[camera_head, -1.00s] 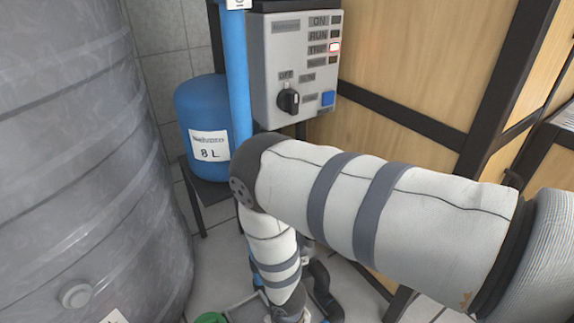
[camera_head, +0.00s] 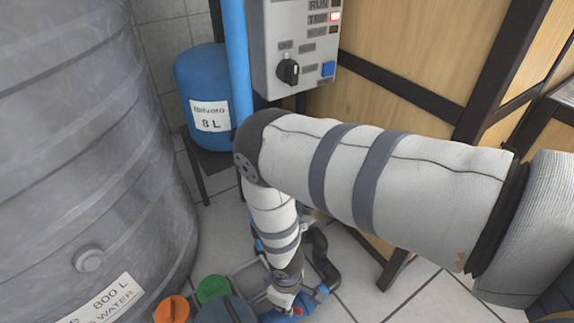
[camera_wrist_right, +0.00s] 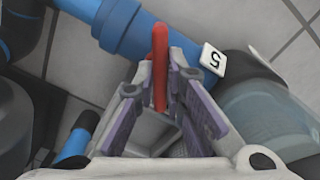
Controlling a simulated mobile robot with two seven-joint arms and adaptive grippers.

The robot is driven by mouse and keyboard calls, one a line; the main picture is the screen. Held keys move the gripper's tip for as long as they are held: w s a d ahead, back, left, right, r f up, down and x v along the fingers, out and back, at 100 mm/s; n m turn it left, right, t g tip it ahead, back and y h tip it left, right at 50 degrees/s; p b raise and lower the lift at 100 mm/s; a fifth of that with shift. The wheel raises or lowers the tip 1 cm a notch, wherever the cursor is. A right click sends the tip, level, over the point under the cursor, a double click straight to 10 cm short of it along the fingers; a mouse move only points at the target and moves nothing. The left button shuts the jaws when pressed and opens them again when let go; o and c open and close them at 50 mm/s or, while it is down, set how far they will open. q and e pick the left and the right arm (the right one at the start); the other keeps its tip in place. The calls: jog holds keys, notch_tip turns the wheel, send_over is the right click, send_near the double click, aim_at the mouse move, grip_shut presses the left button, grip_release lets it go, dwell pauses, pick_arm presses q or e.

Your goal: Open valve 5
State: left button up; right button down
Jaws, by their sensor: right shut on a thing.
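Valve 5's red handle (camera_wrist_right: 159,60) stands up from a blue pipe (camera_wrist_right: 115,22) in the right wrist view. A white tag marked 5 (camera_wrist_right: 213,59) sits just to its right. My right gripper (camera_wrist_right: 160,82) has its two purple-padded fingers on either side of the red handle and is shut on it. In the head view my right gripper (camera_head: 287,296) is low at the bottom centre, over blue piping, with a small red part (camera_head: 298,311) just below it. The fingers are mostly hidden there. My left gripper is not in view.
A large grey tank (camera_head: 80,150) fills the left. A blue 8 L vessel (camera_head: 203,85) and a control box (camera_head: 292,45) stand behind my arm. Orange (camera_head: 172,308) and green (camera_head: 212,289) caps are left of the gripper. Wooden panels (camera_head: 420,50) stand at right.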

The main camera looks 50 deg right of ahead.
jog(key=n, duration=0.5)
jog(key=shift+n+p, duration=0.35)
jog(key=shift+n, duration=0.05)
jog(key=n, duration=0.5)
jog(key=shift+n, duration=0.6)
jog(key=c, duration=1.7)
grip_release()
jog(key=shift+o, duration=0.2)
notch_tip(320, 180, up, 12)
